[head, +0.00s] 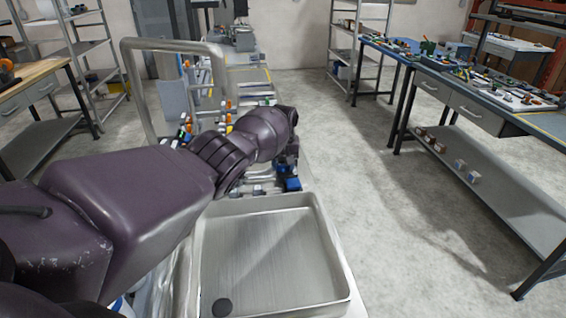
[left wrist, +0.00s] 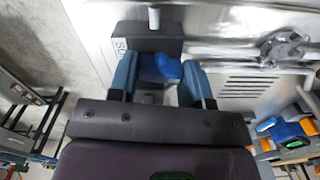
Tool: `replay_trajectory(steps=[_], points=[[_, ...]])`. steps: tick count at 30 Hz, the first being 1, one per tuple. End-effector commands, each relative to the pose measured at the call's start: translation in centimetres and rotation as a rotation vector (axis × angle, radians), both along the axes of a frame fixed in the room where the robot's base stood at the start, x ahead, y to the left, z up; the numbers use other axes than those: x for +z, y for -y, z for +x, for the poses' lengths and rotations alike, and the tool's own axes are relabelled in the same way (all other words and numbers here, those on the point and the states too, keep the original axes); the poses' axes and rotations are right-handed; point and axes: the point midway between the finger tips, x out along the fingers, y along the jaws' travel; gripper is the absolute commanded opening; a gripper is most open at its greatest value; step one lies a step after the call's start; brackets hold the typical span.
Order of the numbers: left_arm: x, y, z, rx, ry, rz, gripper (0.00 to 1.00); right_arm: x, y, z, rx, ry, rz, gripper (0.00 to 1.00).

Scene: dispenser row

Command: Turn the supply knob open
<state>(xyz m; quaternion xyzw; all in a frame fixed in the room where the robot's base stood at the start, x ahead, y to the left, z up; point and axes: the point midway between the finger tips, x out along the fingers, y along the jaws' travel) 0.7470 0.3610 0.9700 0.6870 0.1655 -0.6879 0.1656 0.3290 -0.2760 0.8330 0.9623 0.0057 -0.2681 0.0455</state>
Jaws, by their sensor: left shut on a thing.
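The supply knob (left wrist: 160,67) is a blue handle in the left wrist view. In the head view my left arm reaches forward over the bench and the gripper (head: 291,175) is partly hidden behind my wrist. The knob cannot be made out in the head view. My right gripper is in neither view.
A metal basin (head: 335,262) lies in front, below my arm. A grey tube frame (head: 131,82) rises at the left behind my arm. Blue and orange parts (left wrist: 288,131) sit at the lower right in the left wrist view. The floor (head: 400,230) to the right is clear.

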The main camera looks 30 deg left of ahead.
Motion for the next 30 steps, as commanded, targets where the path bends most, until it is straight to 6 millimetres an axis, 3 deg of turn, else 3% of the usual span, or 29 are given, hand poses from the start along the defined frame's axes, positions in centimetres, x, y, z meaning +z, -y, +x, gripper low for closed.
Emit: replay_trajectory(steps=[12,28,29,30], points=[[0.1,0.0,0.1,0.170,0.003,0.001,0.21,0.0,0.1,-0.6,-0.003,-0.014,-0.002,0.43],[0.1,0.0,0.1,0.191,0.003,0.001,0.21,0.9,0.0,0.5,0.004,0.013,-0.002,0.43],[0.1,0.0,0.1,0.191,0.003,0.001,0.49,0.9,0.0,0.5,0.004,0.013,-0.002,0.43],[0.1,0.0,0.1,0.191,0.003,0.001,0.55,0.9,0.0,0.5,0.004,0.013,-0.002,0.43]])
